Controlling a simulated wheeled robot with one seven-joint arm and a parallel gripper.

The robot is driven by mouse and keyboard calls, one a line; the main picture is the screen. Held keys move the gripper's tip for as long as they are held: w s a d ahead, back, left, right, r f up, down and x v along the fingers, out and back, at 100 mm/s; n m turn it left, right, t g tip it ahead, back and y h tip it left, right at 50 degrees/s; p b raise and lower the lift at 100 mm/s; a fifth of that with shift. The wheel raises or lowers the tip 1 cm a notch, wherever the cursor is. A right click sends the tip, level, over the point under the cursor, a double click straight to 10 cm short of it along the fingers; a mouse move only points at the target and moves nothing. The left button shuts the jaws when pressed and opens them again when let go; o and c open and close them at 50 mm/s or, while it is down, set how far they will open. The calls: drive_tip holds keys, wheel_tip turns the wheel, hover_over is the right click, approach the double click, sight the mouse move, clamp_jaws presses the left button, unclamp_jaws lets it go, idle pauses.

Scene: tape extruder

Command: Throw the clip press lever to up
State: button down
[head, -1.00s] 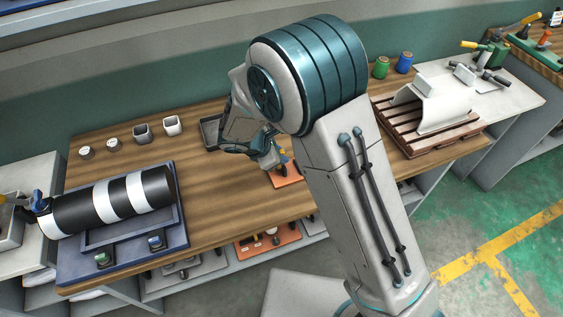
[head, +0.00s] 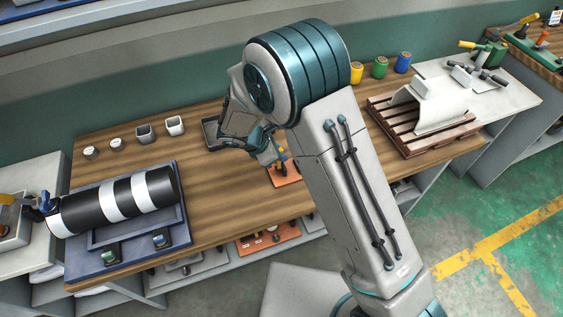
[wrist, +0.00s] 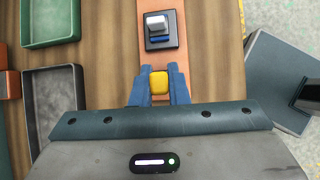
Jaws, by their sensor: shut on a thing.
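The lever's yellow knob (wrist: 159,83) sits between the blue fingers of my gripper (wrist: 159,88) in the wrist view, and the gripper is shut on it. The lever's shaft is hidden there. An orange base (wrist: 151,8) lies beneath, with a black-framed white and blue switch (wrist: 159,30) just beyond the fingers. In the head view my gripper (head: 275,156) is low over the wooden bench, beside the orange base (head: 287,177). A small yellow part (head: 282,150) shows there. My arm hides much of the area, and I cannot tell the lever's exact angle.
A grey tray (wrist: 54,103) and a green tray (wrist: 50,20) lie left of the gripper in the wrist view. A striped roll (head: 115,200) rests on a blue stand at the bench's left. A wooden pallet (head: 425,128) stands right of my arm.

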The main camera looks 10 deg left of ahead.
drive_tip(key=shift+w+a+r+g+h+p, duration=0.1)
drive_tip(key=shift+w+a+g+h+p, duration=0.35)
drive_tip(key=shift+p, duration=1.25)
drive_tip(key=shift+w+a+n+g+h+p, duration=0.2)
drive_tip(key=shift+w+n+g+p, duration=0.35)
drive_tip(key=shift+p, duration=0.4)
drive_tip(key=shift+w+a+f+g+h+p, duration=0.25)
drive_tip(key=shift+w+g+p, duration=0.2)
drive_tip(key=shift+g, duration=0.15)
idle(0.3)
drive_tip(key=shift+w+a+f+n+g+h+b, duration=0.3)
drive_tip(key=shift+w+g+h, duration=0.1)
drive_tip(key=shift+w+g, duration=0.1)
drive_tip(key=c, duration=1.3)
unclamp_jaws()
drive_tip(key=shift+r, duration=0.1)
